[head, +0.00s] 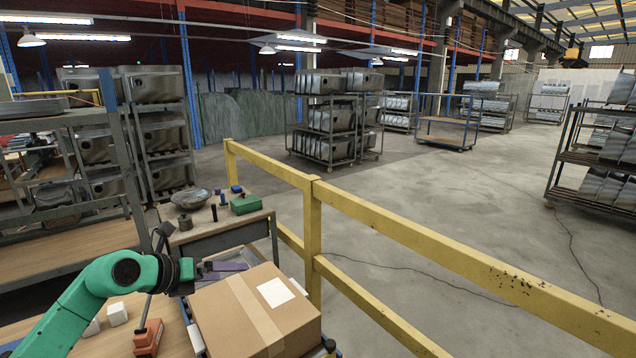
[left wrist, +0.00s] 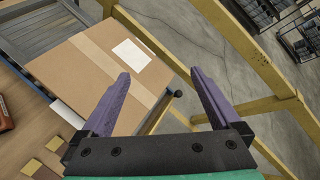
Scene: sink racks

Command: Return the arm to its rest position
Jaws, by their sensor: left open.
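My left arm is green and comes in from the lower left of the head view. Its left gripper (head: 222,272) has purple fingers and is at the far left edge of a closed cardboard box. In the left wrist view the left gripper (left wrist: 160,95) is open, with nothing between its fingers. The cardboard box (head: 232,318) has a tape strip and a white label, and it also shows in the left wrist view (left wrist: 70,72). I cannot tell whether a finger touches the box. My right gripper is not in view.
A yellow railing (head: 313,230) runs just right of the box. A workbench (head: 245,228) behind holds a bowl (head: 190,198) and a green box (head: 244,204). An orange tool (head: 148,338) and white blocks (head: 117,313) are near my arm. Open floor and racks lie beyond the railing.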

